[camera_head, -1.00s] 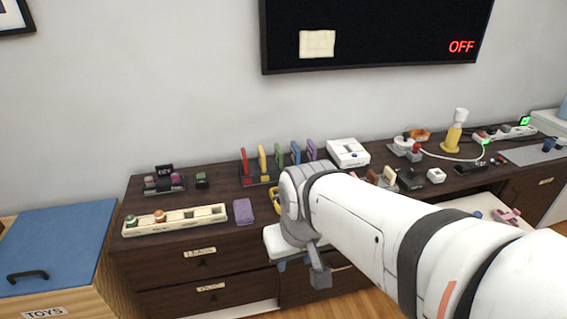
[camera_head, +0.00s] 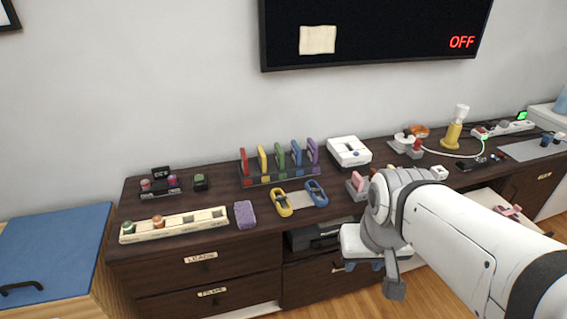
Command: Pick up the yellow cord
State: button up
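The yellow cord (camera_head: 281,203) is a small coiled bundle lying on the dark dresser top, near its front edge. A similar blue cord (camera_head: 316,193) lies to its right, with a pale flat patch between them. My gripper (camera_head: 370,268) hangs in front of the dresser, right of and below the yellow cord in the picture, clear of it. It points downward, and my arm comes in from the lower right. Its fingers are small and partly hidden, so I cannot tell their opening. Nothing shows held in it.
A purple block (camera_head: 244,214) sits just left of the yellow cord. A rack with several coloured upright pieces (camera_head: 280,165) stands behind it. A cream tray (camera_head: 190,222) lies to the left, and a white console (camera_head: 349,152) at the back right. Below, one drawer (camera_head: 318,236) appears open.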

aim_at(284, 200)
jog(key=u, duration=0.05)
jog(key=i, duration=1)
jog(key=z, duration=0.05)
